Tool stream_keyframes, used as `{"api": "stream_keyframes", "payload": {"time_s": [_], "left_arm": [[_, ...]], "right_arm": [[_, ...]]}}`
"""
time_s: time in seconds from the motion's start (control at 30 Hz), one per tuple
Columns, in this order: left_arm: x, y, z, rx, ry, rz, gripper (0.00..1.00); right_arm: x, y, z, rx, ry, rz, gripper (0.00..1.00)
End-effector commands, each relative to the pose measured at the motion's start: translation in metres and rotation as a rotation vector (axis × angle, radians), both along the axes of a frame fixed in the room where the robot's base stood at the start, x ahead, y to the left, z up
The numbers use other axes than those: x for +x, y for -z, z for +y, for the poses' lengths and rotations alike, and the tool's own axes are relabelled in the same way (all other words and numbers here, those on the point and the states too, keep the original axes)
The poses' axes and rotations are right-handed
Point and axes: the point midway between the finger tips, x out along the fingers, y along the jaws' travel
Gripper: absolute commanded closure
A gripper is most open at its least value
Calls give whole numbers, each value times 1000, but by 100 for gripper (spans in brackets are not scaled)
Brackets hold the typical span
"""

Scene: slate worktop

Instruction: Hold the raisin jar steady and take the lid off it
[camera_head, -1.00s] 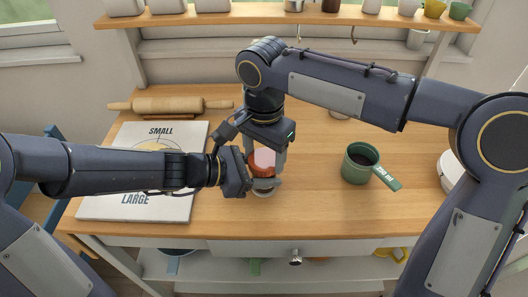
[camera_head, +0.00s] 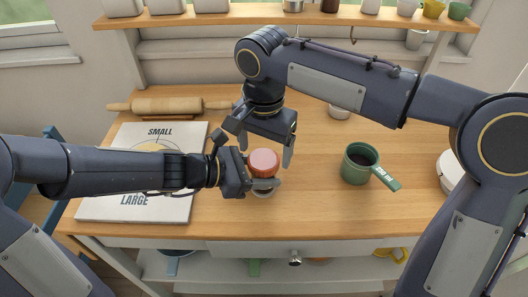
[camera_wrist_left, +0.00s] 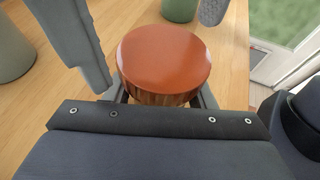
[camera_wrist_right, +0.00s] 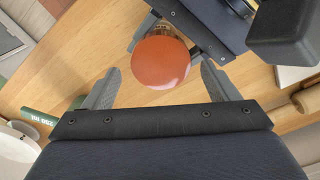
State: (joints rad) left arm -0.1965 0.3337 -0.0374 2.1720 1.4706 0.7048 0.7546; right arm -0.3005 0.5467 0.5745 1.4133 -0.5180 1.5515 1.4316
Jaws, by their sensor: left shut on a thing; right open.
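The raisin jar (camera_head: 262,193) stands upright on the wooden worktop, mostly hidden by my left gripper and the lid. Its dark striped side (camera_wrist_left: 155,98) shows under the lid in the left wrist view. The round orange-red lid (camera_head: 263,162) sits on top of the jar; it also shows in the right wrist view (camera_wrist_right: 160,62). My left gripper (camera_head: 262,183) is shut on the jar below the lid. My right gripper (camera_head: 266,155) points down from above, open, its fingers either side of the lid and apart from it. It also shows in the right wrist view (camera_wrist_right: 160,82).
A green measuring cup (camera_head: 358,168) with dark contents stands to the right. A printed board (camera_head: 170,205) lies at the left with a rolling pin (camera_head: 165,106) behind it. A white bowl (camera_head: 447,168) is at the right edge. The worktop between jar and cup is clear.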

Motion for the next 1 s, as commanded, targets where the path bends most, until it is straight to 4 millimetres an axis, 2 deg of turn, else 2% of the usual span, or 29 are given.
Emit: {"api": "stream_keyframes", "payload": {"time_s": [0.03,0.1,0.3,0.57,0.73,1.0], "left_arm": [[-1,1,-1,0,1,2,100],[-1,1,-1,0,1,3,100],[0,0,0,0,-1,2,100],[0,1,0,0,-2,2,100],[0,1,0,1,-3,1,100],[1,0,1,1,-3,1,100]], "right_arm": [[-1,-11,4,11,-6,-6,17],[-2,-19,4,9,-7,-5,17],[-1,-31,3,8,10,-2,19],[-2,-61,2,5,265,-3,19],[-2,-48,1,1,290,0,19],[-2,-6,1,2,287,1,19]]}}
